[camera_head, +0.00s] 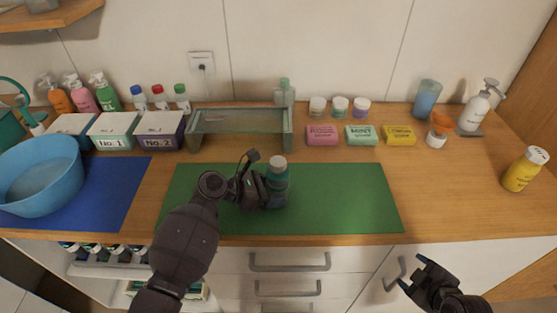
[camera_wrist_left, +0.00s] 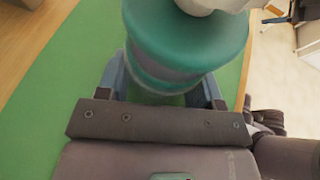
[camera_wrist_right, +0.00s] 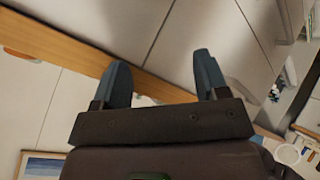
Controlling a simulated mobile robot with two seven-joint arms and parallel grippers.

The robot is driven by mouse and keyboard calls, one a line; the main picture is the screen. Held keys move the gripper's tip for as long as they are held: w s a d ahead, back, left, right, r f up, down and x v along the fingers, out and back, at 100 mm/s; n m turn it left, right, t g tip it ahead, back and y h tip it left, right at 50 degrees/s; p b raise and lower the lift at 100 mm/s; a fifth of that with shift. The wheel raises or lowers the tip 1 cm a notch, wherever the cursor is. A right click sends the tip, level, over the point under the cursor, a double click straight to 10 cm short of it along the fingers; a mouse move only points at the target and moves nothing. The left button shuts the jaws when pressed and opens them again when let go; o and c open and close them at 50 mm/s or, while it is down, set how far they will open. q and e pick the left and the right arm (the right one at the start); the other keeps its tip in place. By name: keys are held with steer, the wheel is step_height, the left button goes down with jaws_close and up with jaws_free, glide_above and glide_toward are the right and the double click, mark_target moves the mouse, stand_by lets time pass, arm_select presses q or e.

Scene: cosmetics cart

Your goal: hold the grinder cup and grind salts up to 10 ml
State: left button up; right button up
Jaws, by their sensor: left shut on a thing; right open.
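The grinder cup (camera_head: 277,186) is a teal bottle-shaped thing with a pale top, standing upright on the green mat (camera_head: 345,200). My left gripper (camera_head: 262,190) is shut on it from the left. In the left wrist view the grinder cup (camera_wrist_left: 185,45) sits between the two fingers of my left gripper (camera_wrist_left: 165,90). Whether its base touches the mat is hard to tell. My right gripper (camera_head: 412,275) is open and empty, low in front of the drawers. In the right wrist view my right gripper (camera_wrist_right: 160,85) has its fingers apart with nothing between them.
A glass shelf stand (camera_head: 240,126) stands behind the mat. Pink, mint and yellow soap boxes (camera_head: 322,135) and small jars (camera_head: 340,106) are at the back. A blue basin (camera_head: 38,175) is at left, a yellow bottle (camera_head: 525,170) at right. The mat's right half is clear.

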mark_target(280, 161)
steer(key=w+a+r+n+y, duration=0.2)
steer(key=r+n, duration=0.1)
steer(key=w+a+r+n+y, duration=0.2)
steer(key=w+a+r+n, duration=0.1)
steer(key=w+a+r+n+y, duration=0.2)
steer(key=a+r+n, duration=0.1)
steer(key=shift+w+a+r+n+g, duration=0.15)
steer(key=shift+w+r+n+g, duration=0.1)
steer(key=shift+r+n+g, duration=0.1)
steer(key=w+a+r+g+y, duration=0.1)
steer(key=w+a, duration=0.1)
steer(key=w+a+r+m+g+y, duration=0.1)
steer(key=w+a, duration=0.1)
steer(key=w, duration=0.1)
steer(key=w+a+r+g+y, duration=0.1)
steer(key=w+a+g, duration=0.1)
steer(key=shift+w+a+y, duration=0.25)
steer(key=shift+a+y, duration=0.05)
steer(key=shift+y, duration=0.1)
steer(key=w+a+r+g+y, duration=0.2)
steer(key=w+a+r+g, duration=0.4)
steer(key=r, duration=0.3)
steer(key=shift+g, duration=0.25)
steer(key=x, duration=0.8)
steer(key=r+x, duration=0.1)
steer(key=x, duration=0.3)
steer(key=shift+a, duration=0.2)
